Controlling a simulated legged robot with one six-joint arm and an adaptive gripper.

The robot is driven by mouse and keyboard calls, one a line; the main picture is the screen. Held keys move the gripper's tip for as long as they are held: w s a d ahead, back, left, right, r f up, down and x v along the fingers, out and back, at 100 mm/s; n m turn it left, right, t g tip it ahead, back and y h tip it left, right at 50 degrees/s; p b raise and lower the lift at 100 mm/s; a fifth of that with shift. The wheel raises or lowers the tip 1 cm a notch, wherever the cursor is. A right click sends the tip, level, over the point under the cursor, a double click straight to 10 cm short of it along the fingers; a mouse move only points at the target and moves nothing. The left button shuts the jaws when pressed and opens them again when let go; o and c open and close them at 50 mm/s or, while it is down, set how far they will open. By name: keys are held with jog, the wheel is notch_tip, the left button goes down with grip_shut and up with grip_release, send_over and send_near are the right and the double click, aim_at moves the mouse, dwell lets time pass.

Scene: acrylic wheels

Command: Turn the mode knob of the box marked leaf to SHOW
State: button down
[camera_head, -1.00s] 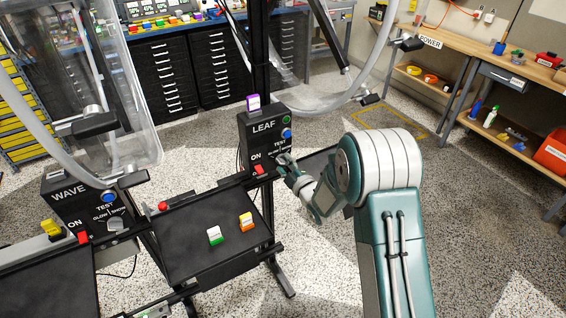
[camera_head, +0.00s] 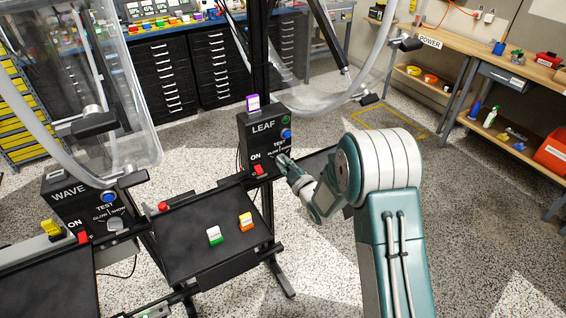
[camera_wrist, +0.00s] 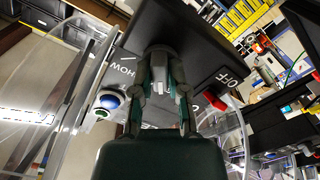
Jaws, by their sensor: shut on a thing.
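The black box marked LEAF (camera_head: 250,127) stands at the centre of the head view. Its red switch (camera_head: 258,170), blue TEST button (camera_head: 286,134) and green lamp (camera_head: 286,119) show. My gripper (camera_head: 284,161) is at the box's lower right front and hides the mode knob there. In the wrist view my gripper (camera_wrist: 161,82) is shut on the grey mode knob (camera_wrist: 160,62), one finger on each side. Part of the SHOW lettering (camera_wrist: 122,70) is seen left of the knob. The knob's exact pointing is hard to tell. The blue button (camera_wrist: 109,100) also shows there.
A purple-and-white block (camera_head: 253,103) stands on the box. A black tray (camera_head: 190,257) holds a green-white block (camera_head: 215,236) and an orange block (camera_head: 246,222). The WAVE box (camera_head: 75,205) stands left. A clear wheel's rim (camera_head: 376,62) passes close behind the LEAF box.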

jog(key=shift+s+f, duration=0.1)
jog(key=shift+f, duration=0.1)
jog(key=m, duration=0.4)
jog(key=shift+m, duration=0.3)
jog(key=shift+f, duration=0.1)
jog(key=m, duration=0.4)
jog(key=shift+s+m, duration=0.1)
jog(key=shift+m, duration=0.2)
jog(key=m, duration=0.4)
jog(key=shift+a+m, duration=0.1)
jog(key=shift+m, duration=0.2)
